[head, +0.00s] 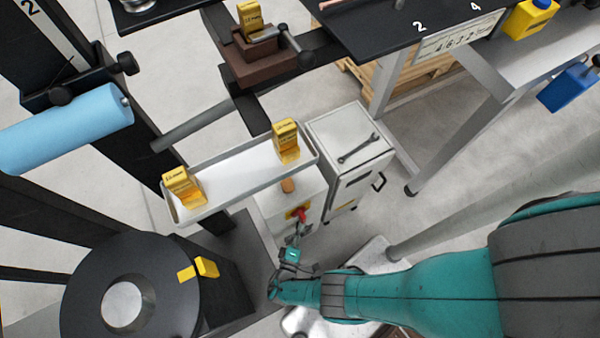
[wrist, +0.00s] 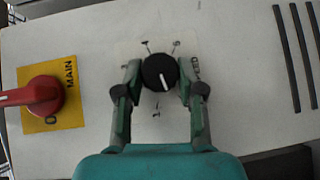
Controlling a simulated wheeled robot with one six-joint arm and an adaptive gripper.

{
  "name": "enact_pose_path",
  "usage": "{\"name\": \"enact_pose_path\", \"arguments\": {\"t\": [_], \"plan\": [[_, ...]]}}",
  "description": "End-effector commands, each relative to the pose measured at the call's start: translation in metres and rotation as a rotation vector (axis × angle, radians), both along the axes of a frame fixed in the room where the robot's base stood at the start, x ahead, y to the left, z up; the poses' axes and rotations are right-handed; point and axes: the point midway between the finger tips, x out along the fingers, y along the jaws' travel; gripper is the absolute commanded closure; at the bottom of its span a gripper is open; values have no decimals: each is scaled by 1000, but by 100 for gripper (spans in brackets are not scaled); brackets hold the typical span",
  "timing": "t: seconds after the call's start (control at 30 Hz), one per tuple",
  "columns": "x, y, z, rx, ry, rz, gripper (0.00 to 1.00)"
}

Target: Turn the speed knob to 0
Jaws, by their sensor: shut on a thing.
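The speed knob (wrist: 159,72) is round and black, on a pale panel in the wrist view. Its white pointer line points down and slightly right in that picture. In the head view my gripper (head: 291,250) is in front of the white control box (head: 277,208). The knob cannot be made out there.
A red main switch (wrist: 38,96) on a yellow plate is left of the knob, close to the left finger. Dark slots (wrist: 298,55) are at the right. In the head view, a white tray (head: 228,180) with yellow blocks and a cabinet (head: 346,160) with a wrench stand nearby.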

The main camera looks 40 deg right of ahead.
Motion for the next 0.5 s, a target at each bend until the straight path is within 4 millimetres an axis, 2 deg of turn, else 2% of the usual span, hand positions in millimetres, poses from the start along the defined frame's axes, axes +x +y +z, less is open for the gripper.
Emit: {"name": "enact_pose_path", "arguments": {"t": [0.27,0.3,0.37,0.4,0.5], "plan": [[-1,-1,0,-1,1,-2,97],[-1,-1,0,-1,1,-2,55],[-1,-1,0,-1,1,-1,40],[-1,-1,0,-1,1,-1,37],[-1,-1,0,-1,1,-1,37]]}}
